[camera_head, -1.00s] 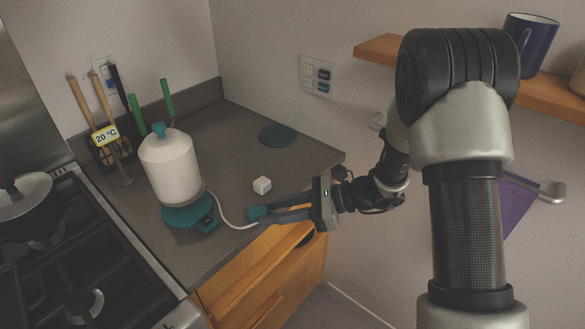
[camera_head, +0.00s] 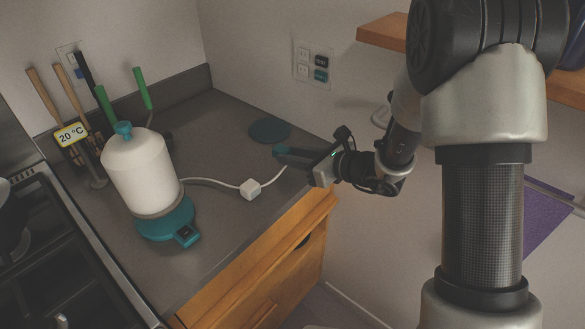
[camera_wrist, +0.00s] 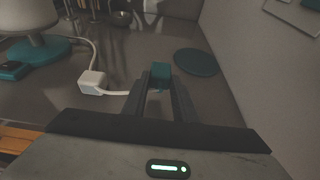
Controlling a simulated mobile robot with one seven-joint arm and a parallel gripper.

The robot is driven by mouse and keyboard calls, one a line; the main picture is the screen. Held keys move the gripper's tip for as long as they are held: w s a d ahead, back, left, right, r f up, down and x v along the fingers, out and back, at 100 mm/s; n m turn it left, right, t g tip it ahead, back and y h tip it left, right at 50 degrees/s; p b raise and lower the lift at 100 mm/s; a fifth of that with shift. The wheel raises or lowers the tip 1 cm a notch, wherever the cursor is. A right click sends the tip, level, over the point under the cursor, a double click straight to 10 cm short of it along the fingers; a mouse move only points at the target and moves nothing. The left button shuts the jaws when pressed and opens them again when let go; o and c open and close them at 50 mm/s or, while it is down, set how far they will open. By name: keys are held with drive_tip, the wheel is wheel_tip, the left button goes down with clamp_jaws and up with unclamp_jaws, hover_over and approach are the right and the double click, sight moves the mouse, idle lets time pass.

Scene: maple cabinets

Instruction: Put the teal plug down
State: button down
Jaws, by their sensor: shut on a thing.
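My gripper (camera_head: 288,153) is shut on the teal plug (camera_wrist: 161,71), whose teal end shows between the fingertips in the wrist view. In the head view the plug (camera_head: 279,150) is small and sits at the finger ends, near the counter's back right part. A white cord (camera_head: 272,180) runs from the plug to a white cube-shaped block (camera_head: 250,189) on the counter, then on towards the white kettle-like vessel (camera_head: 140,175) on its teal base (camera_head: 168,222). I cannot tell whether the plug touches the counter.
A flat teal disc (camera_head: 270,130) lies just behind the gripper. A wall socket panel (camera_head: 313,67) is above the counter's back right. A utensil holder (camera_head: 85,155) stands behind the vessel, and a stove (camera_head: 60,260) is at left. Grey counter (camera_head: 215,235) is bare at the front.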

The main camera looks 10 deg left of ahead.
sight(293, 175)
drive_tip(key=shift+f, duration=1.9)
drive_tip(key=shift+b, duration=0.3)
drive_tip(key=shift+f, duration=0.2)
drive_tip(key=c, duration=1.4)
unclamp_jaws()
drive_tip(key=shift+r, duration=0.1)
drive_tip(key=shift+c, duration=0.2)
